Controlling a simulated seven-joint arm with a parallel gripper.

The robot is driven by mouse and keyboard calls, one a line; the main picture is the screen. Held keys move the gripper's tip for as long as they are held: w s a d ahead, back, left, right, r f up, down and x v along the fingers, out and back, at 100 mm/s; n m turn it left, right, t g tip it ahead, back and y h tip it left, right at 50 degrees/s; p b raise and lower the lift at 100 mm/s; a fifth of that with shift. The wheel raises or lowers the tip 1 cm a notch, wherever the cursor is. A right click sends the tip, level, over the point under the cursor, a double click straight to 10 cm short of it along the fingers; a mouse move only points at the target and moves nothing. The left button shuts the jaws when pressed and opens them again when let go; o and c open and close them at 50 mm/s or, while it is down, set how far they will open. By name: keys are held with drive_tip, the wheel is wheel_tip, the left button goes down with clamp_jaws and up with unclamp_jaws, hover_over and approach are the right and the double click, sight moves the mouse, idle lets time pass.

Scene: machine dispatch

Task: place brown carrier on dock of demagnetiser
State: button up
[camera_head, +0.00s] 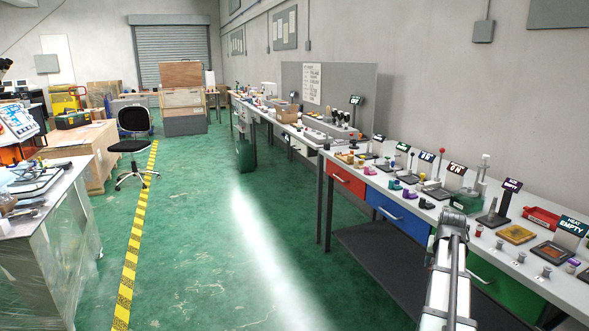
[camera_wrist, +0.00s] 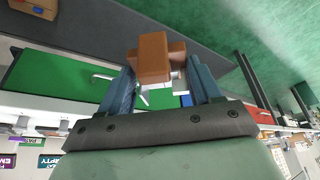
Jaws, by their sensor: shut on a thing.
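The brown carrier (camera_wrist: 154,56) is a blocky brown piece with a wider part behind its front block. It sits between the two blue-grey fingers of my gripper (camera_wrist: 162,80) in the wrist view. My gripper is shut on it and holds it clear of the bench. In the head view my gripper (camera_head: 452,218) is at the front edge of the right-hand bench, and the carrier cannot be made out there. Several small machines with sign posts stand on the bench. I cannot tell which one is the demagnetiser, and its dock is not identifiable.
The long bench (camera_head: 500,252) carries a lever press (camera_head: 478,185), a red tray (camera_head: 541,218), a yellow tray (camera_head: 516,234) and a "HEAT EMPTY" sign (camera_head: 572,227). A blue drawer (camera_head: 398,213) and a red drawer (camera_head: 346,178) are below. The green floor (camera_head: 240,270) on the left is open.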

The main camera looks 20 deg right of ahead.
drive_tip(key=w+a+f+n+y, duration=0.15)
drive_tip(key=w+a, duration=0.35)
drive_tip(key=a, duration=0.5)
drive_tip(key=w+a+f+n+t, duration=0.1)
drive_tip(key=w+a+f+n, duration=0.1)
drive_tip(key=w+a, duration=0.5)
drive_tip(key=w+a+f+n, duration=0.2)
drive_tip(key=w+a, duration=0.1)
drive_tip(key=a, duration=0.9)
drive_tip(key=w+a+f+n+y, duration=0.1)
drive_tip(key=w+a+n, duration=0.1)
drive_tip(key=a, duration=1.1)
drive_tip(key=w+a+f+n+y, duration=0.1)
drive_tip(key=w+a+n, duration=0.1)
drive_tip(key=a, duration=1.2)
drive_tip(key=shift+a+t, duration=0.15)
drive_tip(key=shift+t, duration=0.15)
drive_tip(key=shift+w, duration=0.1)
